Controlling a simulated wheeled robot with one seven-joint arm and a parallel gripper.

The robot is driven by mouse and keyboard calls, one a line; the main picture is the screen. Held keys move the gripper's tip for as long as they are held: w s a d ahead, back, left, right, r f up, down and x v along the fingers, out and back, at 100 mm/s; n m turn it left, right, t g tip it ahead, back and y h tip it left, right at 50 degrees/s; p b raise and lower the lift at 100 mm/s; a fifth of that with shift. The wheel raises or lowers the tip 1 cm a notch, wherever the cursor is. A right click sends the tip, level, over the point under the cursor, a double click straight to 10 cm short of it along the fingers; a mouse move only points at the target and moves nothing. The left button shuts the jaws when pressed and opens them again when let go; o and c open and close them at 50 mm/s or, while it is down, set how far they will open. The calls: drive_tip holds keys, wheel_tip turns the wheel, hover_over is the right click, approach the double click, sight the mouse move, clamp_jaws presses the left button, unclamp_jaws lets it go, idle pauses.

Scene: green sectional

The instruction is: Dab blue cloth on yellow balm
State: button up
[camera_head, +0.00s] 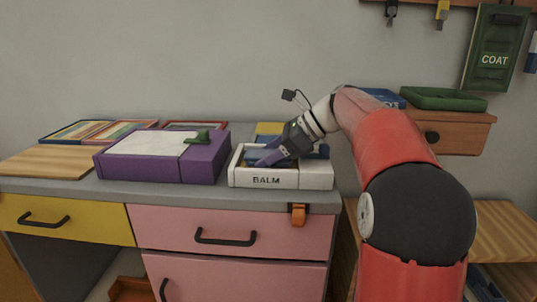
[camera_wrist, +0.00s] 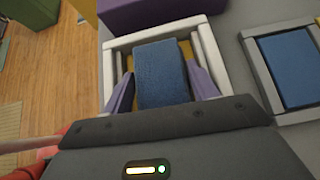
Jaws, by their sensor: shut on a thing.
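The white tray (camera_head: 310,176) marked BALM stands on the counter, and its white rim also shows in the wrist view (camera_wrist: 209,45). Yellow balm (camera_wrist: 186,50) shows inside it at the edges of the blue cloth (camera_wrist: 162,78). My gripper (camera_wrist: 160,76) has its purple fingers on either side of the cloth and is shut on it, inside the tray's walls as seen from above. In the head view my gripper (camera_head: 268,156) reaches down into the tray from the right. The cloth hides most of the balm, and I cannot tell whether they touch.
A purple box (camera_head: 204,166) with a white top stands close left of the tray. A grey-framed blue panel (camera_wrist: 288,72) lies beside the tray in the wrist view. An orange clip (camera_head: 298,214) hangs at the counter's front edge. A wooden board (camera_head: 48,162) lies far left.

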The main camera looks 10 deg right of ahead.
wheel_tip(320, 180, up, 5)
drive_tip(key=p, duration=0.6)
drive_tip(key=shift+r+p, duration=0.7)
drive_tip(key=shift+r, duration=0.3)
drive_tip(key=shift+d, duration=0.1)
